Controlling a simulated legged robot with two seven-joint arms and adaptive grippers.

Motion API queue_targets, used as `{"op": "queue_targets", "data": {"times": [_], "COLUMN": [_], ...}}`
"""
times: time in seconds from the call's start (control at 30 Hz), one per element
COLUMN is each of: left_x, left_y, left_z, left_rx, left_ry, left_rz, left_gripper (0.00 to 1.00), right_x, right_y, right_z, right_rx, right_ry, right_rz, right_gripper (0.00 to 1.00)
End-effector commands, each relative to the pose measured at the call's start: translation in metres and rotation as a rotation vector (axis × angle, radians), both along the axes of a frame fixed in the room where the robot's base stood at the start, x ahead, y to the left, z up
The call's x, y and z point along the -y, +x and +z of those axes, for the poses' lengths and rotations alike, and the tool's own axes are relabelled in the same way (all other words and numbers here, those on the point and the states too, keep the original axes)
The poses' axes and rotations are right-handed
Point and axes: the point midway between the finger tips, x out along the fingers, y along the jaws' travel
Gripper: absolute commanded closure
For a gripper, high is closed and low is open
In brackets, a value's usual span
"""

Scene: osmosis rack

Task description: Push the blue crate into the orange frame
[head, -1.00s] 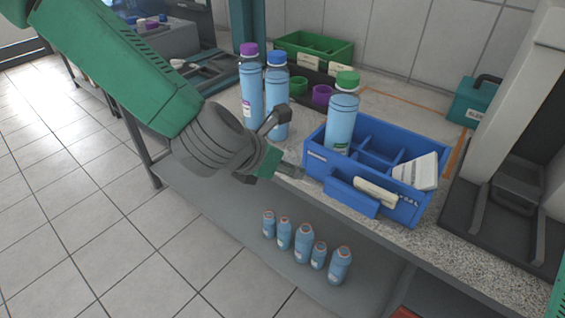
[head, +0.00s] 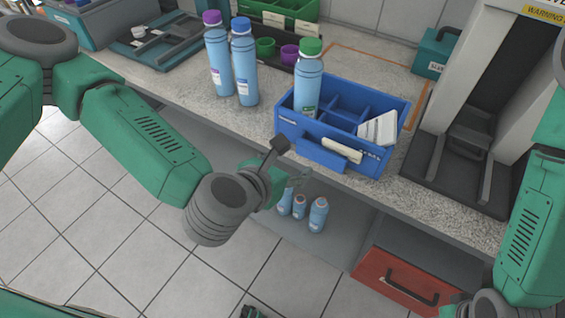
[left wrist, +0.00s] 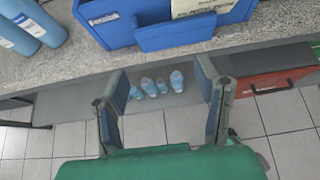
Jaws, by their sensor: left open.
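The blue crate (head: 365,108) stands on the speckled bench top near its front edge, with a green-capped bottle (head: 307,80) and white papers (head: 378,129) in it. The orange frame (head: 382,62) is an outline on the bench behind and to the right of the crate; the crate hides part of it. My left gripper (head: 292,160) is open and empty, in front of the bench edge and apart from the crate. In the left wrist view the crate's front (left wrist: 195,33) is beyond the open fingers (left wrist: 163,105).
Two bottles, purple-capped (head: 217,55) and blue-capped (head: 244,62), stand left of the crate. A teal case (head: 433,55) is at the back right, beside dark equipment (head: 465,150). Small bottles (head: 318,214) stand on the lower shelf, near a red drawer (head: 395,285).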

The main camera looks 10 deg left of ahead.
Motion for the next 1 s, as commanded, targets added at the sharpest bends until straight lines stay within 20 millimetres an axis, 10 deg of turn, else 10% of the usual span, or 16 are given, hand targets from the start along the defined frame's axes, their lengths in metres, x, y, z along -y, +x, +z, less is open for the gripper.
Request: {"op": "queue_targets", "data": {"times": [0.3, 1.0], "left_x": [0.012, 0.021], "left_y": [0.036, 0.059], "left_z": [-0.043, -0.046], "left_rx": [0.001, 0.0], "left_ry": [0.001, 0.001], "left_rz": [0.0, 0.0], "left_gripper": [0.43, 0.43], "right_x": [0.0, 0.0], "right_y": [0.0, 0.0], "right_z": [-0.04, -0.043], "right_rx": [-0.001, 0.0], "right_ry": [0.0, 0.0], "right_rz": [0.0, 0.0], "right_gripper": [1.0, 1.0]}}
